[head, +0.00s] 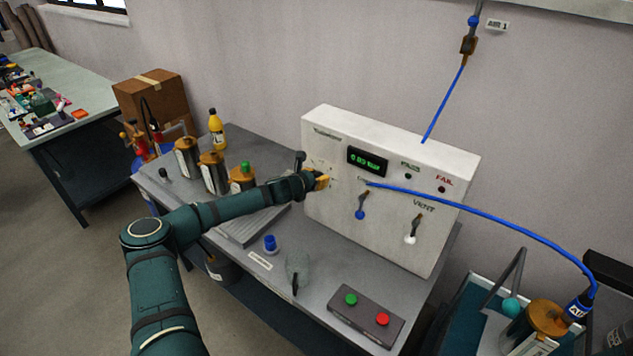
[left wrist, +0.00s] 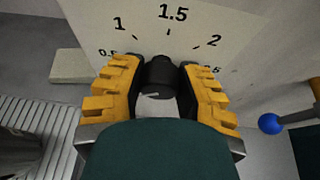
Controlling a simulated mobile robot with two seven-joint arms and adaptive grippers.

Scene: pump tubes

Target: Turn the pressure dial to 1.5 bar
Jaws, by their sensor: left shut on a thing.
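The pressure dial is a black knob (left wrist: 160,72) on the white test panel (head: 428,250). In the left wrist view its scale (left wrist: 172,14) is printed above it, with 1, 1.5 and 2 readable and 1.5 near the top. My left gripper (head: 323,181) has its yellow fingers shut on the knob from both sides. A short pale mark shows on the knob's front, but I cannot tell which number it points to. In the head view my gripper hides the knob. A green digital display (head: 368,161) sits right of it, its digits too small to read surely. My right gripper is out of view.
A lever with a blue knob (head: 361,214) and the VENT lever (head: 411,238) stick out of the panel. A blue hose (head: 480,211) crosses its front. Metal canisters (head: 214,172) and a yellow bottle (head: 217,129) stand left. A button box (head: 366,317) lies in front.

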